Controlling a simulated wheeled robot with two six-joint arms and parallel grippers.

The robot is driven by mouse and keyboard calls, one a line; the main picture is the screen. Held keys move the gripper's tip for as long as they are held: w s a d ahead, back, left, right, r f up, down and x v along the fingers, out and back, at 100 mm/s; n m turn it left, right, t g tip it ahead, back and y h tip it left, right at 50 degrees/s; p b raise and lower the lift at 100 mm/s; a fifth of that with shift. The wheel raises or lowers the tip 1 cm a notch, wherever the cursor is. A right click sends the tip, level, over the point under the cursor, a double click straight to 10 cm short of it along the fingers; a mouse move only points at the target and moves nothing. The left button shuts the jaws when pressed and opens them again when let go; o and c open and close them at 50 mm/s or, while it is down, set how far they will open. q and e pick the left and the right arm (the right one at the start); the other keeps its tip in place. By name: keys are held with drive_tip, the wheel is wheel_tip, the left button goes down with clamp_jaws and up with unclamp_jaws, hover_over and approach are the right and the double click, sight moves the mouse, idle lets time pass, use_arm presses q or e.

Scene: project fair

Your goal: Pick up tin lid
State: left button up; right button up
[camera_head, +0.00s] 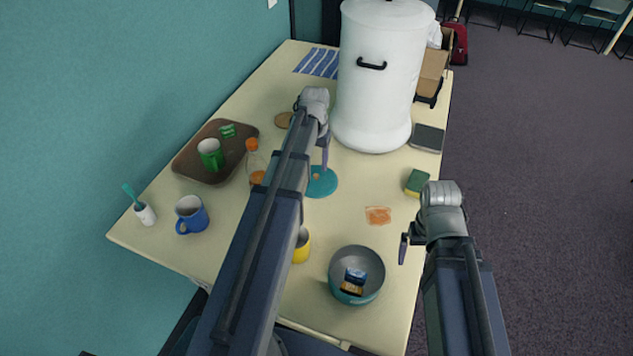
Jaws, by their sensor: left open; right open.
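The tin lid looks to be the round teal disc (325,186) lying on the table near its middle, with a small orange-brown spot on top. My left arm hides its left edge. My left gripper (322,150) is just above and behind the lid, pointing down; it is open, mostly hidden by its own arm. I cannot tell whether a finger touches the lid. A round teal tin (340,291) stands open nearer the front, with small blue and orange packets inside. My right gripper (404,246) is open and empty at the table's right edge, away from the lid.
A big white container (375,90) stands behind the lid. A bottle with orange cap (253,160), a brown tray (190,165) and a blue mug (192,216) are left. A yellow cup (302,247), an orange patch (378,215) and a sponge (417,183) are nearby.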

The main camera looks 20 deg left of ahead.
sight(316, 175)
use_arm(q)
drive_tip(key=f+b, duration=0.4)
drive_tip(key=f, duration=0.1)
drive_tip(key=shift+d, duration=0.2)
use_arm(e)
wheel_tip(316, 175, down, 5)
drive_tip(key=shift+r, duration=0.1)
use_arm(q)
drive_tip(key=shift+r, duration=0.15)
use_arm(e)
drive_tip(key=shift+r, duration=0.1)
use_arm(q)
clamp_jaws()
